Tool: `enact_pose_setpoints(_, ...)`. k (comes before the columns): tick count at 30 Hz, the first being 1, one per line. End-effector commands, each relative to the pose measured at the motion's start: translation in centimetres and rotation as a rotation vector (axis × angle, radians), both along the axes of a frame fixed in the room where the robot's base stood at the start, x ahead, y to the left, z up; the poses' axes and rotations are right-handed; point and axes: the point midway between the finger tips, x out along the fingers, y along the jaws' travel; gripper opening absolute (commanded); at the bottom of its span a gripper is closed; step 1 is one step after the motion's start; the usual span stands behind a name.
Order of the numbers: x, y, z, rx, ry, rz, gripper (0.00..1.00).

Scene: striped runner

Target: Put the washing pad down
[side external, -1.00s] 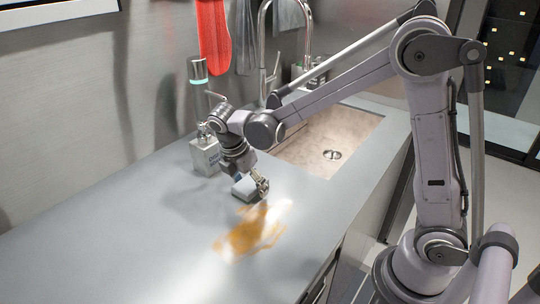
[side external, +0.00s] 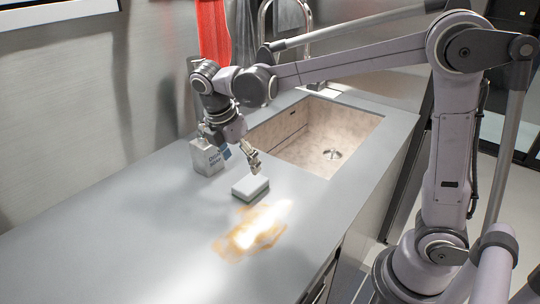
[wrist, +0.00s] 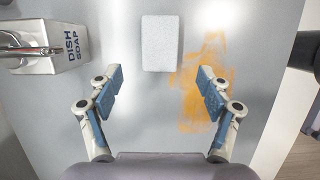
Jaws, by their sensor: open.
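The washing pad (side external: 250,187) is a white block with a darker underside, lying flat on the grey counter beside an orange stain (side external: 252,232). In the wrist view the pad (wrist: 160,43) lies beyond my fingertips, centred between them and clear of both. My gripper (side external: 252,160) is above the pad in the side view, open and empty. In the wrist view my gripper (wrist: 160,80) shows its two blue-padded fingers spread wide. The orange stain (wrist: 204,82) is partly behind the right finger.
A dish soap bottle (side external: 207,157) stands left of the pad; it also shows in the wrist view (wrist: 55,48). The sink (side external: 318,140) is cut into the counter behind. A red cloth (side external: 213,30) hangs on the wall. The counter (side external: 110,240) is clear at the front left.

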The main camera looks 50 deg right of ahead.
Motion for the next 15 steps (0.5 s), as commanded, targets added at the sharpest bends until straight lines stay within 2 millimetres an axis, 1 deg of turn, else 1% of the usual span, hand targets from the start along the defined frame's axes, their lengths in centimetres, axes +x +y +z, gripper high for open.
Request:
enact_pose_setpoints(1,0.0,0.3,0.7,0.0,0.0,0.001,0.78)
enact_pose_setpoints(3,0.0,0.5,1.4,0.0,0.0,0.0,0.78)
enact_pose_setpoints(6,0.0,0.7,2.1,0.0,0.0,0.0,0.78)
enact_pose_setpoints(10,-0.3,0.6,2.6,0.007,-0.014,-0.02,0.78)
enact_pose_setpoints(13,-1.2,0.1,2.8,0.032,-0.067,-0.092,0.78)
enact_pose_setpoints(15,-2.2,-0.4,2.9,0.065,-0.127,-0.182,0.78)
